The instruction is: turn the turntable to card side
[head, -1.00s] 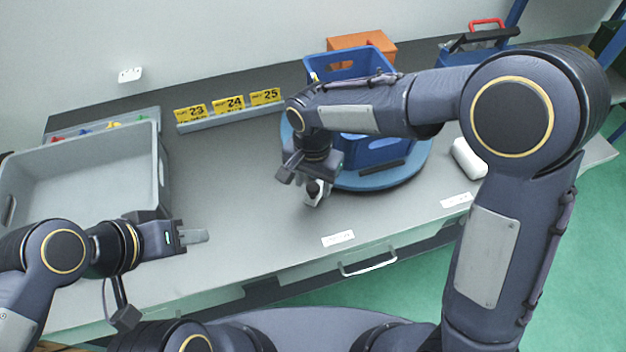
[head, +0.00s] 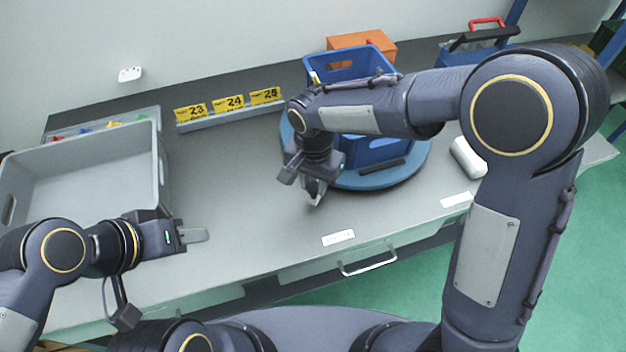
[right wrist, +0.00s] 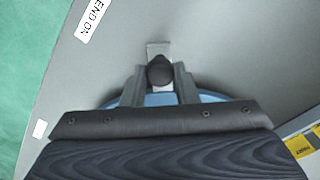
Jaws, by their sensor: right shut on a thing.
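The turntable (head: 405,172) is a round blue disc on the grey bench; its edge also shows in the right wrist view (right wrist: 205,97). A blue crate (head: 375,152) stands on it, partly hidden by my right arm. My right gripper (head: 316,193) is at the turntable's near left edge. In the right wrist view its fingers (right wrist: 160,84) are on either side of a dark knob (right wrist: 160,70) on a metal tab (right wrist: 158,47). My left gripper (head: 196,236) is away to the left; its finger gap is not visible.
A grey tray (head: 160,185) stands at left. A rail with yellow number cards (head: 228,104) runs along the back. An orange box (head: 375,40) is behind the crate. A white roll (head: 468,158) lies right of the turntable. The bench front centre is clear.

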